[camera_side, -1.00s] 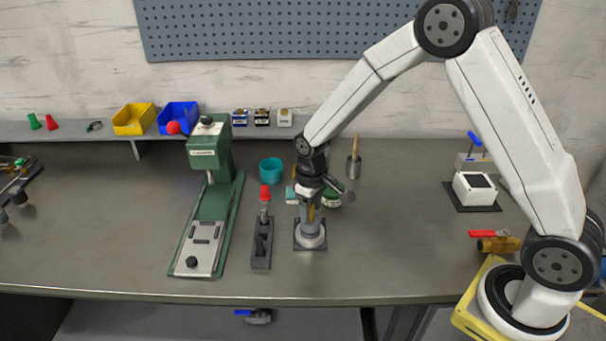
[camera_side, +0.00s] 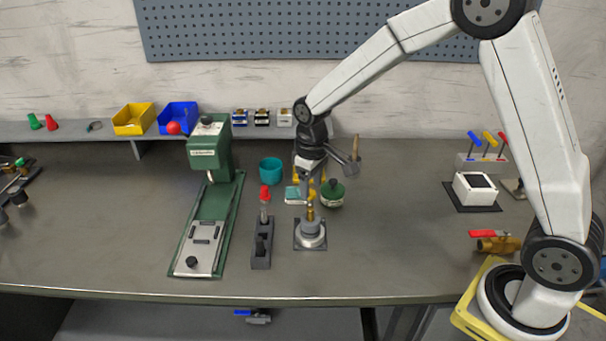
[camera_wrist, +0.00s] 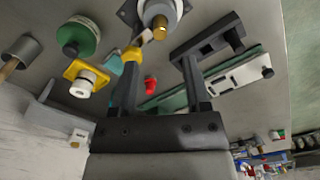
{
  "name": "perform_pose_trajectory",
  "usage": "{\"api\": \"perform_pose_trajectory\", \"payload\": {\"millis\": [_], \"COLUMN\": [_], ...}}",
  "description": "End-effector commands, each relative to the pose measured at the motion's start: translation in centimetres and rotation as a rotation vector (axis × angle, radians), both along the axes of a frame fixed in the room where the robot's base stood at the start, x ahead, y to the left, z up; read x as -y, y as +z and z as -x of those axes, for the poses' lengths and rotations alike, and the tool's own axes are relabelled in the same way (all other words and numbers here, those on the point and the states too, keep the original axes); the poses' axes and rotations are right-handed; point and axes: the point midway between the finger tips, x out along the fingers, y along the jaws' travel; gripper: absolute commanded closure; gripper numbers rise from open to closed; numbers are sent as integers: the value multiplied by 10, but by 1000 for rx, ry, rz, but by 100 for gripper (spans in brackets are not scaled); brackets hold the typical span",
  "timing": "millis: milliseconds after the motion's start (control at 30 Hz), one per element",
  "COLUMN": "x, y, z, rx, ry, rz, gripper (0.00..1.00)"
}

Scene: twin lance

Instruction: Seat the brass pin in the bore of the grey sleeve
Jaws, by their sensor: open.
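The brass pin (camera_side: 310,211) stands upright in the top of the grey sleeve (camera_side: 311,238), with its upper part showing above the rim. How deep it sits is hidden. The sleeve stands on a dark square plate on the bench. My gripper (camera_side: 311,194) is open and empty just above the pin, apart from it. In the wrist view, my gripper's two fingers (camera_wrist: 160,58) are spread with nothing between them. The pin's brass end (camera_wrist: 159,27) and the pale sleeve (camera_wrist: 170,8) show beyond the fingertips at the top.
A dark grey block (camera_side: 261,247) with a red-topped piece stands just left of the sleeve, and a green press (camera_side: 209,220) farther left. A green round lidded piece (camera_side: 332,194) and a teal cup (camera_side: 271,171) stand behind.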

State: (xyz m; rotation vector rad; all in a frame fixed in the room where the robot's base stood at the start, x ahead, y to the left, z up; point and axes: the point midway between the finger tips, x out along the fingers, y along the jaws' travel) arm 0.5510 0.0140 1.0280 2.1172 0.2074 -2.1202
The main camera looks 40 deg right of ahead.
Motion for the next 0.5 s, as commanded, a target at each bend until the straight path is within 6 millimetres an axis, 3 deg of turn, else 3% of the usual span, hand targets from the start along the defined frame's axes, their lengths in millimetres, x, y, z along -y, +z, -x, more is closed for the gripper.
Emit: {"api": "perform_pose_trajectory", "payload": {"millis": [200,500], "x": [0,0], "y": [37,60], "z": [-1,0], "rx": [4,1], "ry": [0,0], "rz": [0,0], "gripper": [39,39]}}
